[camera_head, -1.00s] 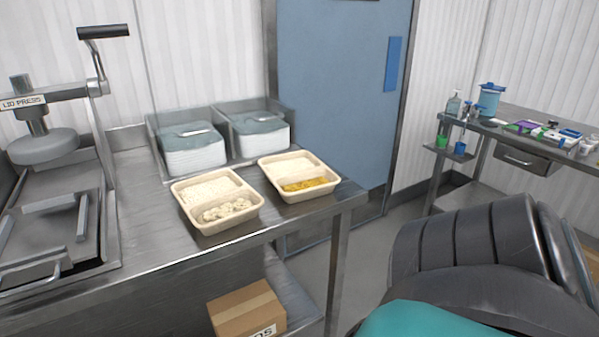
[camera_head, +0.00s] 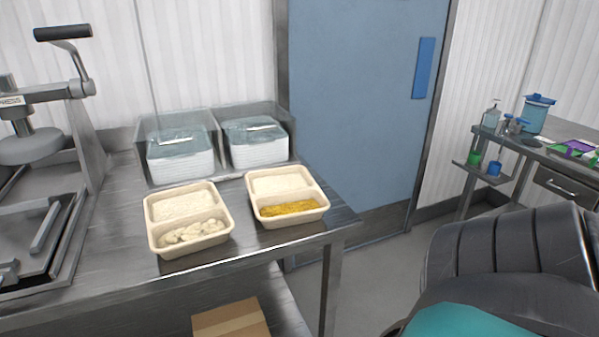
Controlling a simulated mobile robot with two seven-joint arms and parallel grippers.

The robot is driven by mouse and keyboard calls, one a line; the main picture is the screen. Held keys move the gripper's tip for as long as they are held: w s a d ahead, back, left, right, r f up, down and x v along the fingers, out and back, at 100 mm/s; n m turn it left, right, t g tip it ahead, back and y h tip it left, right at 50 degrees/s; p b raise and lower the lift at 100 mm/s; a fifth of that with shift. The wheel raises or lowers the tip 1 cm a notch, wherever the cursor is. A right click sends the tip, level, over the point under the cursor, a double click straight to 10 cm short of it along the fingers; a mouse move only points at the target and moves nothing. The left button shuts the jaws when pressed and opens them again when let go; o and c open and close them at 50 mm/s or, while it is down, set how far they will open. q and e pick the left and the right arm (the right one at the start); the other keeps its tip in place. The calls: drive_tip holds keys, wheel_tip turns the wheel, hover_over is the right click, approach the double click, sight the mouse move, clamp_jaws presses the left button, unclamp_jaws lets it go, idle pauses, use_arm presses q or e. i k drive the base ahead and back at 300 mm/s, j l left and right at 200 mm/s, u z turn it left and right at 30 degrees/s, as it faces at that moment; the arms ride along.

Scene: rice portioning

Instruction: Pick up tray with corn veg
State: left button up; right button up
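The tray with corn veg (camera_head: 323,203) is a cream two-compartment tray on the steel table (camera_head: 115,240), near its right end. White rice (camera_head: 279,181) fills its back compartment and yellow corn (camera_head: 288,208) lies in its front one. A second cream tray (camera_head: 152,236) stands to its left, apart from it, with rice at the back and whitish pieces that look like cauliflower (camera_head: 193,231) in front. Neither of my grippers shows in the view. A dark, ribbed arm part of mine fills the lower right.
Two clear bins (camera_head: 146,166) with stacked lids stand behind the trays. A lid press (camera_head: 30,145) occupies the table's left end. A cardboard box (camera_head: 232,320) sits on the lower shelf. A blue door (camera_head: 350,100) is behind; a side table (camera_head: 550,150) with bottles stands right.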

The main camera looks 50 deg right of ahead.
sight(290, 196)
drive_tip(key=k+l, duration=0.1)
drive_tip(key=l, duration=0.4)
drive_tip(key=k+l, duration=0.1)
drive_tip(key=l, duration=0.35)
drive_tip(key=k+l, duration=0.15)
drive_tip(key=l, duration=0.35)
